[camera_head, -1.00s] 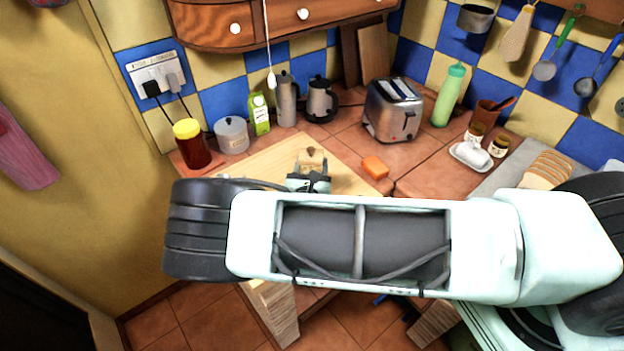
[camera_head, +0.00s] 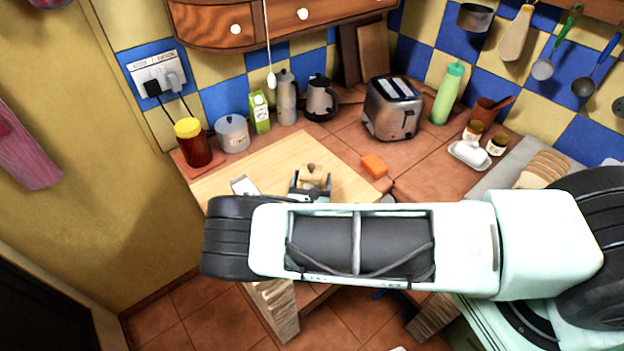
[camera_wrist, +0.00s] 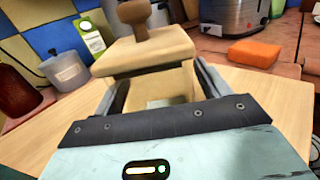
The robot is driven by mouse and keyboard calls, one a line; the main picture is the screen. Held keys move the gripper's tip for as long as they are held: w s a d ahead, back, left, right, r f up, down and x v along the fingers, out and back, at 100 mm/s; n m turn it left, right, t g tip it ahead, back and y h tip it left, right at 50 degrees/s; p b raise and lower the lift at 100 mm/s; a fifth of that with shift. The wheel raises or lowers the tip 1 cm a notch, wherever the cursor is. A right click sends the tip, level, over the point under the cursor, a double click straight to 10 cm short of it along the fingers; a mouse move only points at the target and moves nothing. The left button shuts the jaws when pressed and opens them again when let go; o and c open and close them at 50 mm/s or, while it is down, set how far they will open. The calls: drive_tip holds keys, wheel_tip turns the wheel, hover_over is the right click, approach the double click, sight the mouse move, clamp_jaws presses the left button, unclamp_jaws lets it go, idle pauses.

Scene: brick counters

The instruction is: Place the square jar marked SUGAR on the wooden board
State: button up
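The square jar (camera_head: 312,174) is cream with a wooden lid and a round knob. In the wrist view the jar (camera_wrist: 160,80) stands upright between the two fingers, below its wider lid. My gripper (camera_head: 311,186) has its fingers against the sides of the jar, as the wrist view of my gripper (camera_wrist: 165,88) also shows. No lettering on the jar can be read. The wooden board (camera_head: 275,165) is pale and lies on the counter, under the jar in the picture. The jar's base is hidden, so contact with the board cannot be told.
A red jar with a yellow lid (camera_head: 192,144), a grey canister (camera_head: 232,134) and a green carton (camera_head: 259,112) stand behind the board. A small pale grey object (camera_head: 243,186) lies on its left part. An orange sponge (camera_head: 374,166) and a toaster (camera_head: 393,108) are to the right.

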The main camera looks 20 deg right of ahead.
drive_tip(key=shift+r, duration=0.1)
drive_tip(key=b+v, duration=0.5)
drive_tip(key=v, duration=0.6)
drive_tip(key=shift+s+a, duration=0.1)
drive_tip(key=shift+s, duration=0.35)
drive_tip(key=s+d+r+m+g+h, duration=0.3)
drive_tip(key=s+r+m+g, duration=0.5)
drive_tip(key=s+m+g, duration=0.3)
drive_tip(key=s+a+r+m+g+y, duration=0.2)
drive_tip(key=s+r+m+y, duration=0.4)
drive_tip(key=r, duration=0.4)
drive_tip(key=s+a+r+m+g+y, duration=0.3)
drive_tip(key=s+r+m+y, duration=0.2)
drive_tip(key=r, duration=0.5)
drive_tip(key=shift+s+a+m+y, duration=0.25)
drive_tip(key=shift+s+m+y, duration=0.15)
drive_tip(key=shift+s, duration=0.15)
